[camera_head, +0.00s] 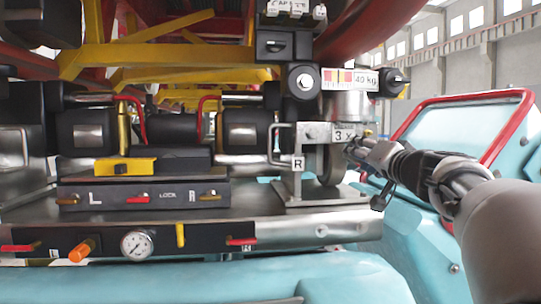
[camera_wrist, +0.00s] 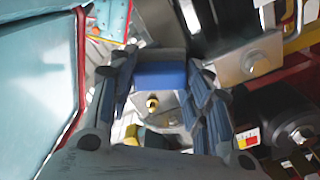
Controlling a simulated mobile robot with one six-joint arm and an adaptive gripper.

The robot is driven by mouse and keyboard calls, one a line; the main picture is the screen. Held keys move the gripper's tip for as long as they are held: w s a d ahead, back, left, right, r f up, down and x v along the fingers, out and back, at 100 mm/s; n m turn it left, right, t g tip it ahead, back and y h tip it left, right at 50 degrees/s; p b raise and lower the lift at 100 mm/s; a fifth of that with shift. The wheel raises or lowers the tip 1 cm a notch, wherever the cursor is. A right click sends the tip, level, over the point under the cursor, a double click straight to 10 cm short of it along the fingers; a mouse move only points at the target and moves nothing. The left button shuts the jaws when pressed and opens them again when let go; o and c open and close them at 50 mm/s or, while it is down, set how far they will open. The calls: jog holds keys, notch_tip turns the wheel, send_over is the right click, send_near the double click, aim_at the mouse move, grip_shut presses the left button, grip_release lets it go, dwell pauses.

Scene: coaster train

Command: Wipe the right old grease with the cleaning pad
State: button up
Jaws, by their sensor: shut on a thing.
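My gripper (camera_head: 360,152) is at the right, beside the bracket marked R and its wheel (camera_head: 329,163), just below the cylinder by the 40 kg label. In the wrist view my gripper (camera_wrist: 163,72) is shut on a blue block, which looks like the cleaning pad (camera_wrist: 160,76), held between its fingertips. The pad is not clearly visible in the head view, where the gripper covers that spot. I cannot tell from these frames whether the pad touches the wheel or bracket. No old grease can be made out clearly.
A metal bench (camera_head: 345,232) carries the R bracket and a grey box marked L and R (camera_head: 145,193) with a yellow piece on top. A pressure gauge (camera_head: 136,244) is on the front. A teal car with a red rail (camera_head: 470,98) stands close on the right.

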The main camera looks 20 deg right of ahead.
jog(key=shift+d, duration=0.15)
jog(key=s+d+b, duration=0.1)
jog(key=d+b, duration=0.1)
jog(key=d, duration=0.4)
dwell(0.6)
